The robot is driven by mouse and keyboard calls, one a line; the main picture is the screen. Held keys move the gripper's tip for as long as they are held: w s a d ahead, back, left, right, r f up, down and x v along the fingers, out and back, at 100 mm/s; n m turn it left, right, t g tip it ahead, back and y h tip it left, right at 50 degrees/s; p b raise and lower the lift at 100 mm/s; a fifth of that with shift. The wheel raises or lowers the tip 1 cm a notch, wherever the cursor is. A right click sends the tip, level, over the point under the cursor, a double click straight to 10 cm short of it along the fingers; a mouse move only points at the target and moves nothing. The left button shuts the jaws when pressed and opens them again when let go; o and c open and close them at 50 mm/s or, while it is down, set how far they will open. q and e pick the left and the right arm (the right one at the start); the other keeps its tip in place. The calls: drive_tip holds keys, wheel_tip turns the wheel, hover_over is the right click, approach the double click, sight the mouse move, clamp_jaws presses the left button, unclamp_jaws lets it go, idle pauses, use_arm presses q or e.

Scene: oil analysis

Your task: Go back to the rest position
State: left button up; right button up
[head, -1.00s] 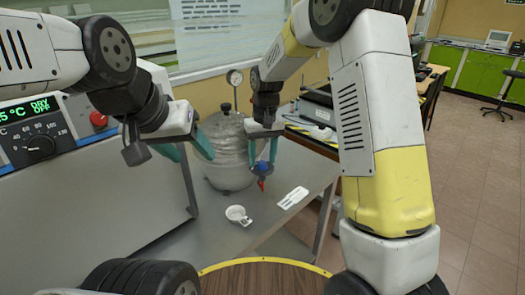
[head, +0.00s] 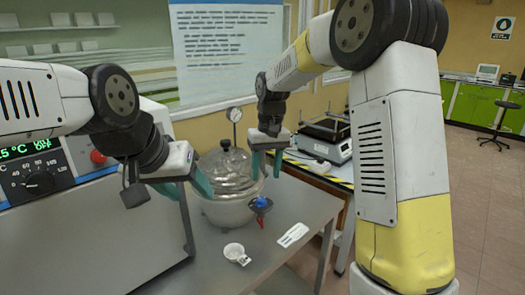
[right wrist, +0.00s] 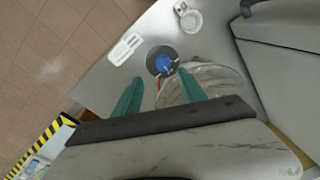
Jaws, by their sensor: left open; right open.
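My left gripper (head: 188,188) is open and empty beside the grey oven, left of the glass desiccator. My right gripper (head: 266,168) is open and empty above the desiccator's right side. In the right wrist view its teal fingers (right wrist: 160,90) are spread with nothing between their tips. The desiccator (head: 228,207) stands on the grey table with its clear lid on. A blue knob (head: 262,202) with a dark disc and a red part is at its right side, below my right gripper and apart from it.
A small white cup (head: 233,250) and a white card (head: 293,235) lie on the grey table (head: 200,275). The oven (head: 110,230) with its dial panel stands at left. A gauge (head: 234,115) rises behind the desiccator. A black-and-white instrument (head: 325,138) is behind at right.

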drive_tip(key=s+d+r+m+t+y, duration=0.1)
drive_tip(key=s+d+r+m+t, duration=0.15)
drive_tip(key=s+d+r, duration=0.8)
drive_tip(key=s+d+f+t, duration=0.1)
drive_tip(key=s+d+t, duration=0.1)
drive_tip(key=s, duration=1.1)
drive_tip(key=shift+d+f+t, duration=0.15)
drive_tip(key=shift+d+t, duration=0.2)
drive_tip(key=shift+t, duration=0.4)
drive_tip(key=shift+m, duration=0.25)
